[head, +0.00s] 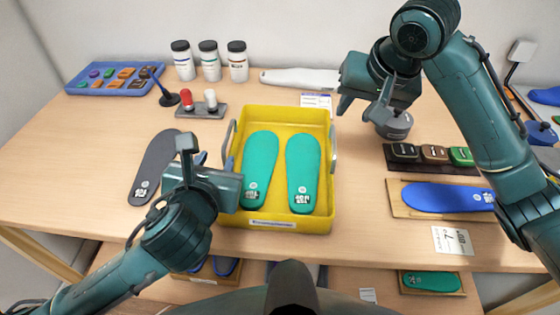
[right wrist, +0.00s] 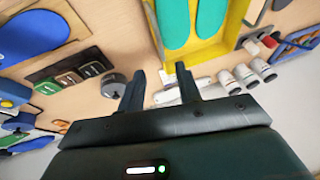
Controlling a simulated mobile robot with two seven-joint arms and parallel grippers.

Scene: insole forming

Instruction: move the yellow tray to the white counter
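The yellow tray (head: 283,120) sits on the wooden table (head: 80,180) with two teal insoles (head: 260,160) lying in it. It has a grey handle on its left side and another on its right. Part of the tray shows at the top of the right wrist view (right wrist: 236,22). My left gripper (head: 192,158) is just left of the tray, near its left handle; its finger opening is hard to make out. My right gripper (head: 362,108) is right of the tray's far right corner, apart from it. Its two fingers (right wrist: 158,82) are spread with nothing between them. I cannot identify a white counter.
White bottles (head: 209,60) stand behind the tray. A blue tray of small blocks (head: 115,80) is at the back left. A dark grey insole (head: 155,165) lies left. A round grey object (head: 394,124), a block rack (head: 432,155) and a blue insole (head: 445,198) are right.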

